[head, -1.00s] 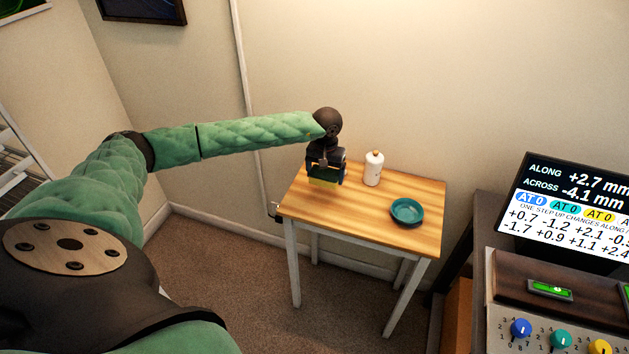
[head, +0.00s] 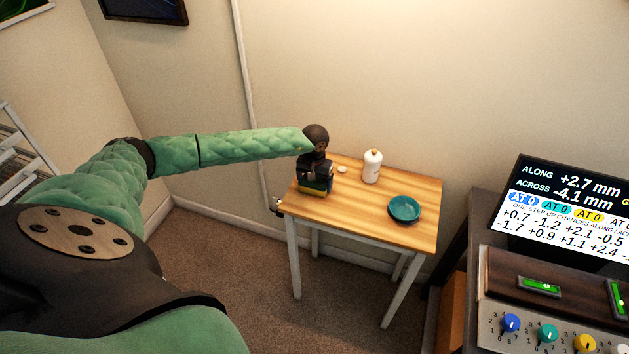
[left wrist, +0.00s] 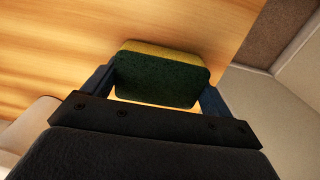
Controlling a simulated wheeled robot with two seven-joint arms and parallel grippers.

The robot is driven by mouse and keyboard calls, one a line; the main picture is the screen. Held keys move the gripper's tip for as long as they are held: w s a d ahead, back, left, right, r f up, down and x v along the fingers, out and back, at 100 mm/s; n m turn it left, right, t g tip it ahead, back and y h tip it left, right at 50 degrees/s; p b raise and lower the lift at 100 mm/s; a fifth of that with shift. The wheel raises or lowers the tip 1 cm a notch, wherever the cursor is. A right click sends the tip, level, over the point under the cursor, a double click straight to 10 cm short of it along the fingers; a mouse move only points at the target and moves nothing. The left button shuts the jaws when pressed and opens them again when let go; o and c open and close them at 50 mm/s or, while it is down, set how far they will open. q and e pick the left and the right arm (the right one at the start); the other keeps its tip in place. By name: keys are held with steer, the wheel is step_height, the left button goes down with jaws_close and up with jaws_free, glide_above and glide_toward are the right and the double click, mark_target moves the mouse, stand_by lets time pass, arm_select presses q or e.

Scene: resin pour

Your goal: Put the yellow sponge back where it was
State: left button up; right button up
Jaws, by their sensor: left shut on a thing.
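The yellow sponge (left wrist: 163,76) has a dark green scouring face and a yellow body; in the left wrist view it sits between the two fingers of my left gripper (left wrist: 158,88). The gripper is shut on it. My right gripper is not in view.
A white bottle (head: 372,167) stands at the back of the table, with a small pale round thing (head: 342,169) left of it. A teal bowl (head: 404,208) sits to the right. The table's middle front is clear. A screen (head: 570,205) and knob panel (head: 545,325) stand far right.

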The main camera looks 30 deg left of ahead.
arm_select(q)
steer(key=shift+f, duration=0.1)
steer(key=o, duration=0.7)
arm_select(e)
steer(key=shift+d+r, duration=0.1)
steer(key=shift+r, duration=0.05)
arm_select(q)
steer(key=shift+r, duration=0.2)
steer(key=shift+r+b, duration=0.25)
steer(key=shift+b, duration=0.1)
steer(key=shift+r, duration=0.3)
steer(key=shift+r+b, duration=2.55)
steer(key=shift+r, duration=2.8)
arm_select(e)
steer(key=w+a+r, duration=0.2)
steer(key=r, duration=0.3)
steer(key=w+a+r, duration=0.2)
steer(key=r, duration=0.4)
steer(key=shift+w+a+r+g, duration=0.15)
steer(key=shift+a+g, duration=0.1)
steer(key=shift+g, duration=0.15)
